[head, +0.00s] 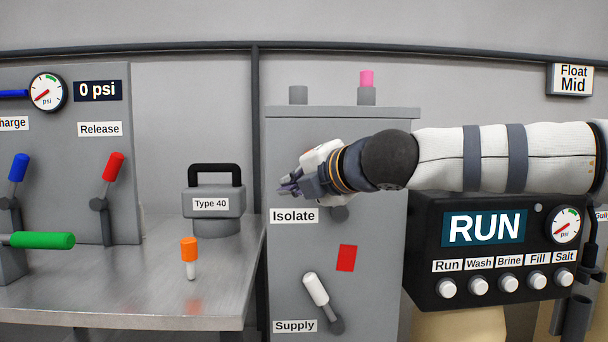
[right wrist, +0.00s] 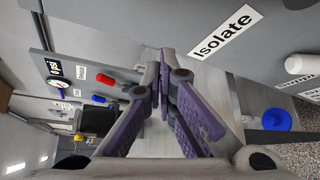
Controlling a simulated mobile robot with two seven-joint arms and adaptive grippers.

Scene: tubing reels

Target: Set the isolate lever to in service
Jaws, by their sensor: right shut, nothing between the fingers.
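The isolate lever shows only as a grey pivot (head: 340,214) on the grey cabinet (head: 390,240), right of the "Isolate" label (head: 294,216). Its handle is hidden or cannot be told apart behind my right arm. My right gripper (head: 288,189) is shut and empty, just above that label, pointing left in front of the cabinet. In the right wrist view the closed fingers (right wrist: 161,75) lie beside the tilted "Isolate" label (right wrist: 225,35), with nothing between them. My left gripper is not in view.
The white supply lever (head: 316,289) leans up-left below a red patch (head: 346,258). A RUN control box (head: 425,238) stands at right. At left are a steel bench (head: 130,290), an orange-topped peg (head: 189,252), a Type 40 block (head: 214,203) and a red lever (head: 112,168).

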